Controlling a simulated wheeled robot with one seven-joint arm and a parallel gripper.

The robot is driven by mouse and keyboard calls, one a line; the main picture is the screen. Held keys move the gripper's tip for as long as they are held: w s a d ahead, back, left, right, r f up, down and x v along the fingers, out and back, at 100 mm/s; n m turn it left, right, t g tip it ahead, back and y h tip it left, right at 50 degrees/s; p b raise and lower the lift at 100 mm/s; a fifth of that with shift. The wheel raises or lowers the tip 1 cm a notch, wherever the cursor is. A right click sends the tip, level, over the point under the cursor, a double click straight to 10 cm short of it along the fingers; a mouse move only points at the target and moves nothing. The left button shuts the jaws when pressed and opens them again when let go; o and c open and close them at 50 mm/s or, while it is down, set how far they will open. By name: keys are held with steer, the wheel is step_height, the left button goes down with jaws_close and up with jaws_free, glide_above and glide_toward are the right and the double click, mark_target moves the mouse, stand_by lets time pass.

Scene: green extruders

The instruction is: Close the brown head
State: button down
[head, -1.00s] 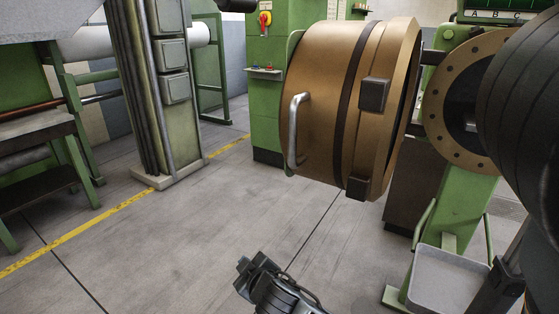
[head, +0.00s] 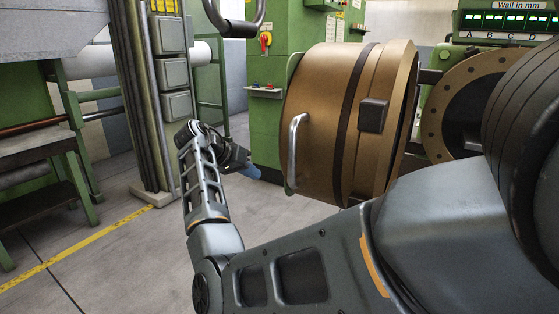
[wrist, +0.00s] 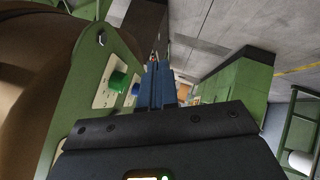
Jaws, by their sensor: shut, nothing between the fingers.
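The brown head (head: 322,119) is a large bronze-coloured drum with a dark band, swung open on the right of the head view. Its silver handle (head: 294,152) is on the left side of the drum. The round brown flange (head: 437,112) of the green machine lies to its right, apart from it. My gripper (head: 254,172) is to the left of the handle with its blue fingers shut, apart from the handle. In the wrist view the blue fingers (wrist: 157,84) are together, with the brown head (wrist: 45,60) at the left edge.
A green cabinet (head: 272,80) with a red-yellow switch stands behind the head. A grey column (head: 155,150) stands at left beside a green stand (head: 38,150). A dark hanging handle (head: 235,28) is at the top. Open floor (head: 120,270) lies at lower left.

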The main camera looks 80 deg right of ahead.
step_height(320, 180, up, 13)
steer(key=w+a+m+g+y, duration=0.1)
steer(key=m+y, duration=0.3)
steer(key=y, duration=0.1)
steer(key=s+f+p, duration=0.3)
steer(key=s+f, duration=0.5)
steer(key=s, duration=0.1)
steer(key=shift+s+d, duration=0.15)
steer(key=shift+d, duration=0.3)
steer(key=shift+s+f, duration=0.1)
steer(key=shift+f, duration=0.05)
